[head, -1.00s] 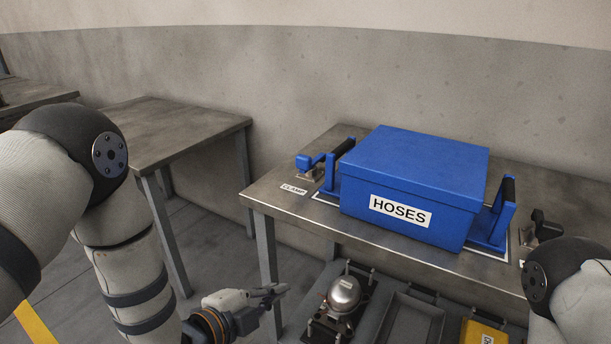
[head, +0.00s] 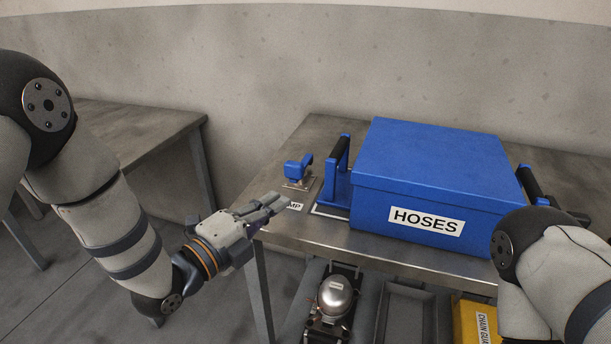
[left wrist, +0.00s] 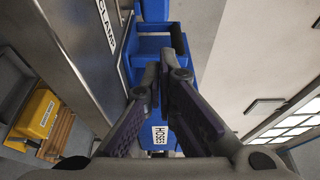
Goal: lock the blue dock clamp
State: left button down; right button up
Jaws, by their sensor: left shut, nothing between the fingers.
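The blue dock clamp (head: 298,170) sits on a small metal plate on the steel table, left of the blue HOSES box (head: 430,185). Its blue lever is raised above the plate. My left gripper (head: 280,203) is shut and empty, just in front and to the left of the clamp, apart from it. Its fingers partly cover the CLAMP label (head: 295,206). In the left wrist view the closed fingers (left wrist: 162,72) point toward blue parts, and the CLAMP label (left wrist: 105,25) shows at upper left.
The box has upright blue side brackets with black grips; the left bracket (head: 337,175) stands beside the clamp. A lower shelf holds a metal dome part (head: 335,297), an empty grey tray (head: 408,310) and a yellow bin (head: 475,322). Another table (head: 130,130) stands left.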

aim_at(302, 163)
pick_arm(q)
jog(key=shift+w+d+f, duration=0.15)
jog(key=shift+w+d, duration=0.2)
jog(key=shift+w, duration=0.05)
jog(key=b+x, duration=0.1)
jog(key=x, duration=0.7)
jog(key=shift+w+d, duration=0.1)
jog(key=shift+w, duration=0.1)
jog(key=shift+w+d, duration=0.2)
pick_arm(e)
jog(key=shift+s+f, duration=0.7)
jog(key=shift+f, duration=0.05)
